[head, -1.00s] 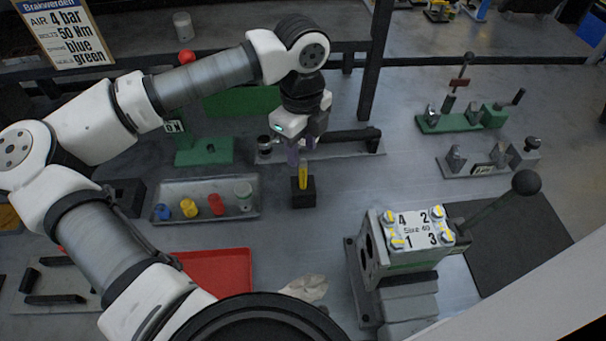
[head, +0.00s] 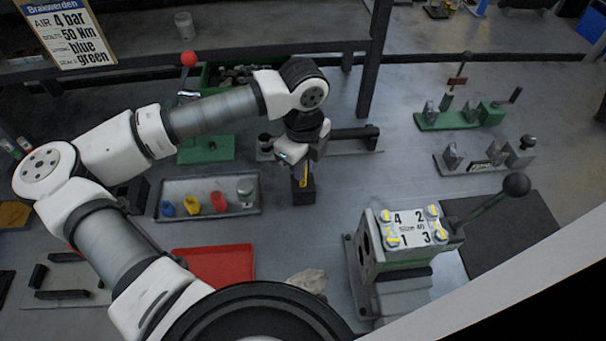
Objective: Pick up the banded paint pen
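The paint pen (head: 305,180) is a small yellow upright shape standing in a black block (head: 304,196) on the grey bench, near the middle of the head view. Its upper part and any bands are hidden by my gripper. My gripper (head: 303,170) points down right over the pen, its fingers at the height of the pen's upper part. The fingers are dark and small here, and I cannot tell whether they are apart or closed on the pen.
A grey tray (head: 207,181) with blue, yellow and red caps and a pale jar lies to the left. A red tray (head: 215,262) is in front. A valve block (head: 410,250) with a lever stands at right. Green fixtures stand behind.

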